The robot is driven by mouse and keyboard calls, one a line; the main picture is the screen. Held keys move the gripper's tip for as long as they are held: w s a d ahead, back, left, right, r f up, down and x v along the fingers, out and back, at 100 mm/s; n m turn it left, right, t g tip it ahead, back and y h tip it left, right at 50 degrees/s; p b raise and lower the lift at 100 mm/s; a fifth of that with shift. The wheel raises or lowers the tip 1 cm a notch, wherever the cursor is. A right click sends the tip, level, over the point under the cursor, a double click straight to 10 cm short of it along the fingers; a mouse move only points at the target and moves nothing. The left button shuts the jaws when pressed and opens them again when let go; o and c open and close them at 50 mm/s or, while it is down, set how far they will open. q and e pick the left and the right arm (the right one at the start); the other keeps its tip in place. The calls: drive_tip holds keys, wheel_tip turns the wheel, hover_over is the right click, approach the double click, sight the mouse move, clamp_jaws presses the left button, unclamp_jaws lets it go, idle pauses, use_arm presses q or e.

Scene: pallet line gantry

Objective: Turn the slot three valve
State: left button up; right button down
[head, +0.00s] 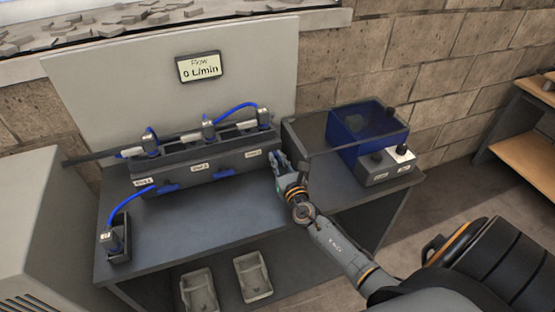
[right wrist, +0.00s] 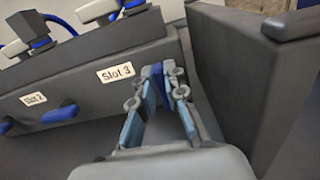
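The manifold (head: 205,165) is a long dark block on the bench, with white labels for its slots. The Slot 3 label (right wrist: 115,73) is at its right end, also in the head view (head: 252,153). My right gripper (head: 278,160) is at that end, just right of the label. My left gripper is not in view.
A flow display (head: 199,67) reads 0 L/min. A dark upright panel (right wrist: 235,75) stands close right of my right gripper. A blue bin (head: 365,130) and a small box with buttons (head: 388,168) are further right.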

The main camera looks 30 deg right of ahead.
drive_tip(key=shift+d+f, duration=0.1)
drive_tip(key=m+b, duration=0.2)
drive_tip(key=m, duration=0.1)
drive_tip(key=m+b, duration=0.1)
drive_tip(key=m, duration=0.1)
drive_tip(key=shift+s+d+f, duration=0.1)
drive_tip(key=shift+d+f, duration=0.05)
drive_tip(key=shift+d, duration=0.2)
drive_tip(key=m+b, duration=0.1)
drive_tip(key=m, duration=0.2)
drive_tip(key=m+b, duration=0.1)
drive_tip(key=m, duration=0.1)
drive_tip(key=shift+s+d+f+b, duration=0.1)
drive_tip(key=shift+d+f+b, duration=0.15)
drive_tip(key=shift+d+b, duration=0.1)
drive_tip(key=m, duration=0.2)
drive_tip(key=m+b, duration=0.1)
drive_tip(key=m, duration=0.1)
drive_tip(key=shift+d+f, duration=0.1)
drive_tip(key=shift+f, duration=0.15)
drive_tip(key=shift+d+f+m, duration=0.1)
drive_tip(key=shift+f+m, duration=0.05)
drive_tip(key=shift+m, duration=0.8)
drive_tip(key=shift+f+m, duration=0.15)
drive_tip(key=shift+m, duration=0.8)
drive_tip(key=c, duration=1.4)
unclamp_jaws()
drive_tip(key=shift+s, duration=0.1)
